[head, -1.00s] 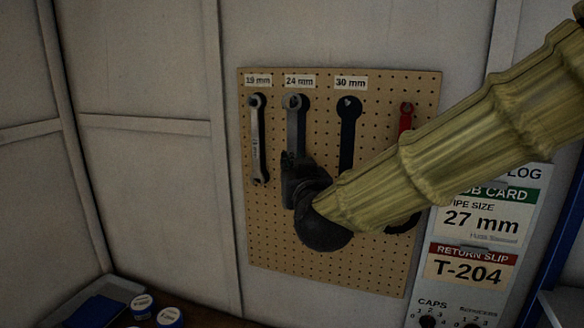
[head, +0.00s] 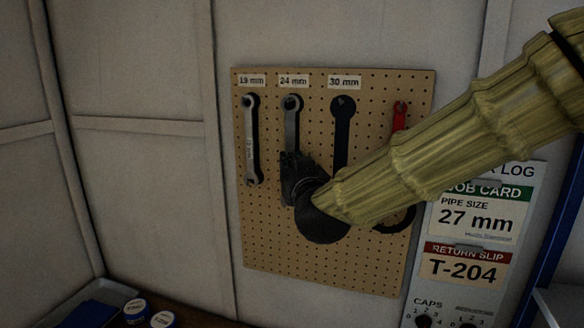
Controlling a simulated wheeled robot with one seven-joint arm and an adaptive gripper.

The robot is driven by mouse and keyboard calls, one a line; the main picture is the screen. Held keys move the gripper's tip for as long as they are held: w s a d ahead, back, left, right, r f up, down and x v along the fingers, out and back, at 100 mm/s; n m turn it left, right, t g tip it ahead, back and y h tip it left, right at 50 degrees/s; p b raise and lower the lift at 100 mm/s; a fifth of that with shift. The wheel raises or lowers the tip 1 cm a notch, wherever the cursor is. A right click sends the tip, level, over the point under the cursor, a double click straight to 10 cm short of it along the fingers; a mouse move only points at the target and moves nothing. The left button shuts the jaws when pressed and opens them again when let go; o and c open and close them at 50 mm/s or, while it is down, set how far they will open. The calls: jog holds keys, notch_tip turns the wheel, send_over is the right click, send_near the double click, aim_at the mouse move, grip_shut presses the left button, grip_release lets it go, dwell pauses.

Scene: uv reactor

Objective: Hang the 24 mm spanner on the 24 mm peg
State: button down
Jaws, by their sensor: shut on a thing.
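The 24 mm spanner (head: 292,125) is upright against the pegboard under the 24 mm label (head: 294,81). Its ring end is at the 24 mm peg (head: 291,103), over the dark painted outline there. I cannot tell whether the ring is fully on the peg. My gripper (head: 293,168) is shut on the lower part of the spanner and hides that end. My sleeved arm reaches in from the right.
A silver spanner (head: 251,150) hangs on the left under the 19 mm label. The 30 mm place shows only a black outline (head: 342,125). A red-handled tool (head: 400,113) hangs behind my arm. Cards (head: 478,217) stand to the right; lidded tubs (head: 136,308) are below left.

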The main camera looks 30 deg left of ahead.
dwell(0.4)
jog(key=c, duration=1.2)
grip_release()
jog(key=shift+c, duration=0.2)
jog(key=v, duration=1.2)
